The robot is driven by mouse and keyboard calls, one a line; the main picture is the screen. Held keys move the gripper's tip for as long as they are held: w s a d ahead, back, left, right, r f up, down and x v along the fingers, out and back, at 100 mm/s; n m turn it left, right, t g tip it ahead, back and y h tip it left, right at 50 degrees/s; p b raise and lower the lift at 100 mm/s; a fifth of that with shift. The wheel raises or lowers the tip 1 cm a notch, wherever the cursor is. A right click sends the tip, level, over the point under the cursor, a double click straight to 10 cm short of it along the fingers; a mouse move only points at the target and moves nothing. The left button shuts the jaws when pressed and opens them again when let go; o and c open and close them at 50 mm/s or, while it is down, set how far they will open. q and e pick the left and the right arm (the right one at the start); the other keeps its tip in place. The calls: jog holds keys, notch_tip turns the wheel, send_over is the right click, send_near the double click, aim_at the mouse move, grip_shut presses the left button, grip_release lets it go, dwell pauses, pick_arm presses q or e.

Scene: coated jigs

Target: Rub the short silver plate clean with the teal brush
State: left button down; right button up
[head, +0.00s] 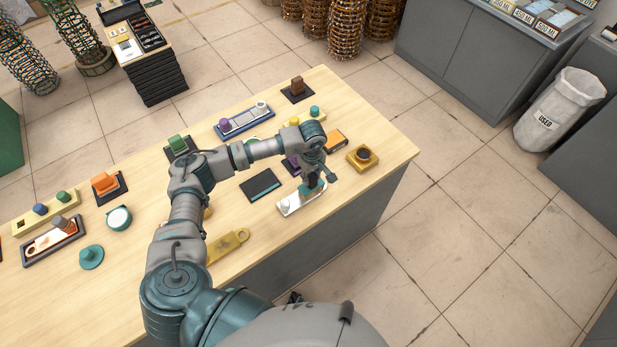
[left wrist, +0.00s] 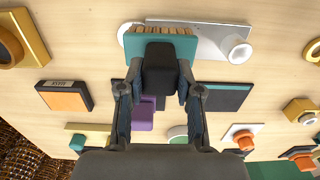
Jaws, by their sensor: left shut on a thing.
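The silver plate (head: 293,204) lies flat near the table's front edge, with a white round knob at one end. It also shows in the left wrist view (left wrist: 206,41), partly hidden behind the brush. My left gripper (head: 311,183) is over the plate and shut on the teal brush (head: 318,190). In the left wrist view the brush (left wrist: 199,48) lies across the fingertips, with a row of tan bristles along its far edge. The brush overlaps the plate there; I cannot tell whether the bristles touch it. My right gripper is not in view.
A dark pad (head: 260,186) lies left of the plate, and a yellow block with a round hole (head: 362,157) to its right. A yellow handled plate (head: 230,245) lies nearer the front left. Several other jigs stand behind.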

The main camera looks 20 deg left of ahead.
pick_arm(q)
jog(key=shift+w+d, duration=0.1)
jog(key=shift+d, duration=0.05)
jog(key=shift+r, duration=0.1)
jog(key=shift+s+a+p, duration=0.3)
jog(key=shift+s+a, duration=0.55)
jog(key=shift+s, duration=0.3)
jog(key=shift+w+d, duration=0.15)
jog(key=shift+w+d+f+b, duration=0.3)
jog(key=shift+w+d+b, duration=0.1)
jog(key=shift+w+b, duration=0.2)
jog(key=shift+w+d, duration=0.3)
jog(key=shift+w, duration=0.05)
jog(key=shift+s+a, duration=0.1)
jog(key=shift+s, duration=0.05)
